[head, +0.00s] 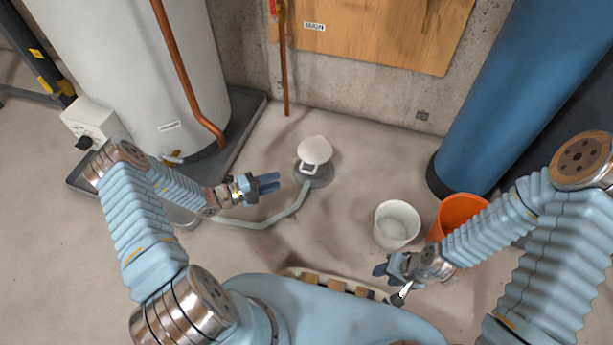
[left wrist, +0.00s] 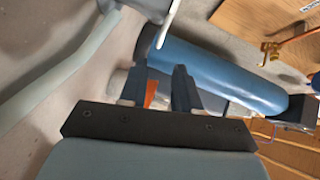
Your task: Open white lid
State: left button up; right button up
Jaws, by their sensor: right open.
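The white lid (head: 315,150) is a round pale disc with a loop handle on its near side, over a grey round base (head: 323,180) on the floor. I cannot tell how far the lid is tilted. My left gripper (head: 278,182) is open and empty, left of the base and apart from the lid. In the left wrist view a pale piece, seemingly the lid (left wrist: 152,8), shows at the top, beyond the open left fingers (left wrist: 160,72). My right gripper (head: 379,270) is open, low and right of the lid, near my body.
A grey hose (head: 268,221) runs along the floor to the base, below my left gripper. A white bucket (head: 397,224) and an orange bucket (head: 459,211) stand at right, before a blue cylinder (head: 513,95). A white tank (head: 140,55) stands at left. Floor right of the lid is clear.

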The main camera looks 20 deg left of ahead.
aim_at(307, 172)
pick_arm(q)
jog(key=b+x, duration=0.2)
jog(key=x, duration=1)
jog(key=shift+d, duration=0.25)
jog(key=shift+c, duration=0.5)
grip_shut()
